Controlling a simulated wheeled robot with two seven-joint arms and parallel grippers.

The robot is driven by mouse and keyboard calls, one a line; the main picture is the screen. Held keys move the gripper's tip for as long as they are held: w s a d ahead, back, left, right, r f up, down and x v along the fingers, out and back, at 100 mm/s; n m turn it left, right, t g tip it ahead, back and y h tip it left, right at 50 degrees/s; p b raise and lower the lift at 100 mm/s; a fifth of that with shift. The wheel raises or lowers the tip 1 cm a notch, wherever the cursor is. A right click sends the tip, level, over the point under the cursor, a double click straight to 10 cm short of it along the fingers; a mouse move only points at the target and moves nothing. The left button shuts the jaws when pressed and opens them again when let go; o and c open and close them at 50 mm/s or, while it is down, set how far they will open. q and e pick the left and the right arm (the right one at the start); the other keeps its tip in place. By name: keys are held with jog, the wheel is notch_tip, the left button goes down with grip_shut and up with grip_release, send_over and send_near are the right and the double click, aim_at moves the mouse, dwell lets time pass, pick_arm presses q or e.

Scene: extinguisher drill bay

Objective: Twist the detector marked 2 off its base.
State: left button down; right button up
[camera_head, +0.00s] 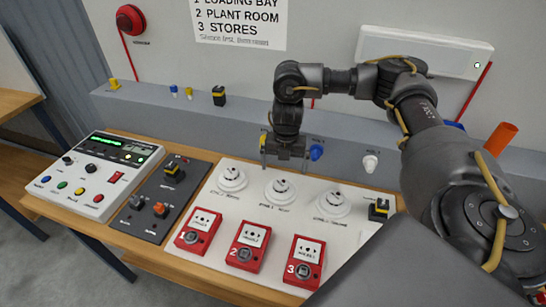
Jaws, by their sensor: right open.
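Three white round detectors sit in a row on the white panel (322,234): a left one (231,180), a middle one (280,191) and a right one (331,206). Their small printed labels are too blurred to read surely; the middle one is second in the row, above the red call point marked 2 (249,246). My right gripper (284,165) points down just above and behind the middle detector. Its two fingers are spread apart, with nothing between them. It appears clear of the detector. My left gripper is not in view.
Red call points marked 1 (199,232) and 3 (304,263) flank the middle one. A control panel (92,172) and a dark switch plate (160,200) lie left. A grey ledge (180,118) with small fittings runs behind. My right arm covers the right side.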

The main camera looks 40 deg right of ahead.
aim_at(281, 183)
jog(key=f, duration=0.4)
jog(key=shift+s+f, duration=0.25)
jog(key=shift+s, duration=0.15)
jog(key=w+f, duration=0.1)
jog(key=w+f+p, duration=0.1)
jog(key=f, duration=0.1)
jog(key=shift+w+f, duration=0.3)
jog(key=shift+s+f, duration=0.25)
jog(key=shift+f, duration=0.45)
jog(key=shift+s, duration=0.3)
jog(key=shift+f, duration=0.3)
jog(key=shift+w+f, duration=0.1)
jog(key=shift+w, duration=0.1)
jog(key=shift+s, duration=0.1)
jog(key=c, duration=0.9)
jog(key=shift+n, duration=0.5)
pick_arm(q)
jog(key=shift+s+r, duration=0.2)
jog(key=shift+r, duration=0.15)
pick_arm(e)
jog(key=shift+n, duration=0.4)
